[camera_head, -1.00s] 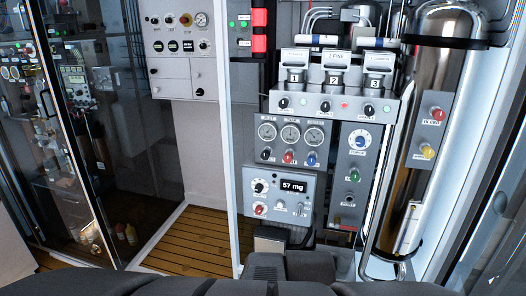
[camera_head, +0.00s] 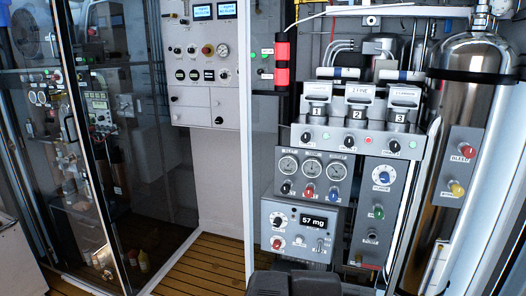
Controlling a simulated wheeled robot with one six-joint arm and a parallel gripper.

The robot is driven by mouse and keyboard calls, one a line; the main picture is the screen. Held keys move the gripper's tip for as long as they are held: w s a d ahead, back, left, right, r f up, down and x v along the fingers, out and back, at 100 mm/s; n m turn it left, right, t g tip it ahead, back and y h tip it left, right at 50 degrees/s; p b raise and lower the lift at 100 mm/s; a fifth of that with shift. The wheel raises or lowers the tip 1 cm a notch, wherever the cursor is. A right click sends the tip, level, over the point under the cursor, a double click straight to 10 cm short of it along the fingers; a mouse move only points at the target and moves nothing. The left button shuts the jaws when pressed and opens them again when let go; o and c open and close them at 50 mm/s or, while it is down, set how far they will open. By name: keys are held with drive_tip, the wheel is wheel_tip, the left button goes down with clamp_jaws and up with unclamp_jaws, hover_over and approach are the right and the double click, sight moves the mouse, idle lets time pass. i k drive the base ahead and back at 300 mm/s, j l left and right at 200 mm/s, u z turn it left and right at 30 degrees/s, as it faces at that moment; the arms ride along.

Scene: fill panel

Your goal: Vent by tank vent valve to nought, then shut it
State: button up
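A tall polished metal tank (camera_head: 467,58) stands at the right. A grey plate on its front carries a red knob (camera_head: 466,150), whose label appears to read BLEED, and a yellow knob (camera_head: 457,189) below it. The yellow knob's label is too small to read, so I cannot tell which one is the tank vent valve. Left of the tank, a grey panel holds three round gauges (camera_head: 312,167); their needles are too small to read. Three knobs sit below them: dark, red (camera_head: 309,190) and blue. A display (camera_head: 314,223) reads "57 mg".
Three numbered hoppers (camera_head: 356,107) stand above the gauges. A narrow panel beside them has a blue-centred dial (camera_head: 383,178) and a green knob (camera_head: 377,212). A glass door (camera_head: 125,150) and a white post (camera_head: 246,130) stand left. Slatted wooden floor (camera_head: 205,268) is clear there.

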sight(308, 193)
drive_tip(key=i+j, duration=0.15)
drive_tip(key=j, duration=0.3)
drive_tip(key=i+j+z, duration=0.1)
drive_tip(key=j, duration=0.3)
drive_tip(key=i+j, duration=0.15)
drive_tip(key=j, duration=0.3)
drive_tip(key=z, duration=0.05)
